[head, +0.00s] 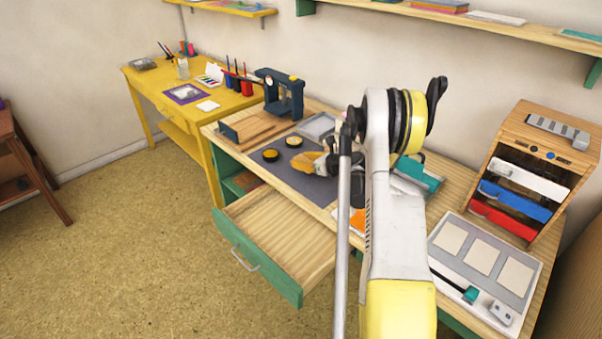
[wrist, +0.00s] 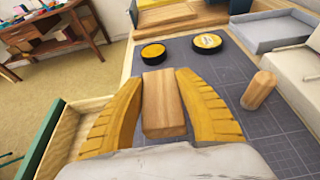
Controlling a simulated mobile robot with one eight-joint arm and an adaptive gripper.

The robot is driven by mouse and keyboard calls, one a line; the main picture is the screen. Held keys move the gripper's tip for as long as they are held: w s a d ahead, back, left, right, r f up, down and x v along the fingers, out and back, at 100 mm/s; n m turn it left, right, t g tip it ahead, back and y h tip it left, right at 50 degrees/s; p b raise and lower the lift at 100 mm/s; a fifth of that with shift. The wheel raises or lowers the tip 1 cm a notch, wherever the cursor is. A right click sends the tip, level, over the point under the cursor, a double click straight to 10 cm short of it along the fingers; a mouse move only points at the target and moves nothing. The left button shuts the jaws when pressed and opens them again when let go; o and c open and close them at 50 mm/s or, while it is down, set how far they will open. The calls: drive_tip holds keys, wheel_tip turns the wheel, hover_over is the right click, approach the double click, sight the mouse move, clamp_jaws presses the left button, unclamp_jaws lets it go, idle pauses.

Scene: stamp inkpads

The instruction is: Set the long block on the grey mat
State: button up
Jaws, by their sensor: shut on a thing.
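My gripper (wrist: 163,105) has its two yellow fingers on either side of a long, pale wooden block (wrist: 162,102) and is shut on it. The block lies over the grey mat (wrist: 225,75); I cannot tell whether it touches the mat. In the head view my gripper (head: 312,162) is over the grey mat (head: 302,187), and the block cannot be made out clearly there. A shorter, rounded wooden piece (wrist: 258,90) lies on the mat to the right of the gripper.
A grey tray (wrist: 265,32) is at the back right. An open drawer (head: 283,235) juts out below the mat. A drawer cabinet (head: 545,150) stands at the right.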

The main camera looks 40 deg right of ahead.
sight(301, 174)
wheel_tip(301, 174, down, 4)
drive_tip(key=shift+f+b, duration=0.1)
drive_tip(key=shift+b, duration=1.05)
drive_tip(key=o, duration=1.1)
